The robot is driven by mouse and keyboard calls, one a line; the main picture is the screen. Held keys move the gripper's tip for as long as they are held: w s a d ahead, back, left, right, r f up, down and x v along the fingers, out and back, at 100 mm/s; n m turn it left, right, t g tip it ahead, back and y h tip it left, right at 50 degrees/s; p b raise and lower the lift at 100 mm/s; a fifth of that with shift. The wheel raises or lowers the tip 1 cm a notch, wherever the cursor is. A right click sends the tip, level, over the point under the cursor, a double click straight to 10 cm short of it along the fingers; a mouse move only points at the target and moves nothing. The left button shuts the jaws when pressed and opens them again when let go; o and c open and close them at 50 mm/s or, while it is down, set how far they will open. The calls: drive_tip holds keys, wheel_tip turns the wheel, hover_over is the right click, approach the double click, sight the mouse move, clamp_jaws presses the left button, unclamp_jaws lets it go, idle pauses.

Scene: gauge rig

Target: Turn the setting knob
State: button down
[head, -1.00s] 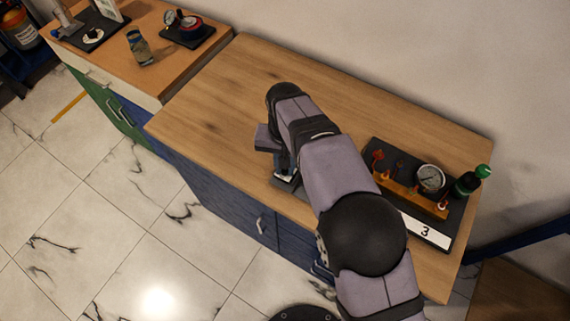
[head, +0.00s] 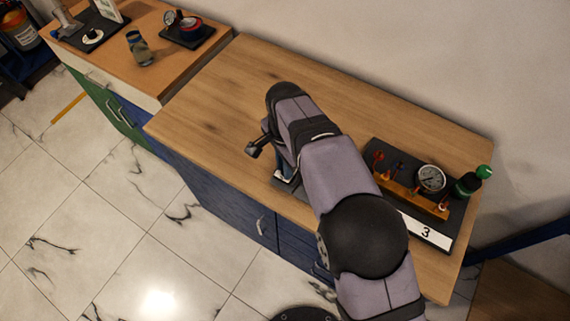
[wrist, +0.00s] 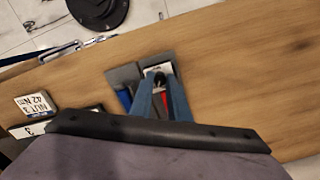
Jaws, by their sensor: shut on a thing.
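The setting knob (wrist: 160,80) is a small dark piece between my fingertips in the wrist view, over a white plate (wrist: 150,70) on a grey base (wrist: 122,76). My gripper (wrist: 161,84) is shut on it, with two blue-grey fingers converging from either side. A red part (wrist: 165,99) shows between the fingers, and a blue part (wrist: 125,98) lies just left of them. In the head view my gripper (head: 286,172) points down at the base near the bench's front edge. The knob is hidden there behind my arm.
A gauge rig (head: 430,178) with a green-capped bottle and a "3" label stands on the right of the wooden bench (head: 210,110). The left of the bench is clear. In the wrist view a "NUT 3, 42 Nm" card (wrist: 35,104) lies left of the base.

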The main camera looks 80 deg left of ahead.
drive_tip(key=shift+m, duration=0.4)
drive_tip(key=c, duration=1.7)
unclamp_jaws()
drive_tip(key=shift+o, duration=0.2)
drive_tip(key=shift+r+b, duration=1.15)
drive_tip(key=shift+r, duration=2.55)
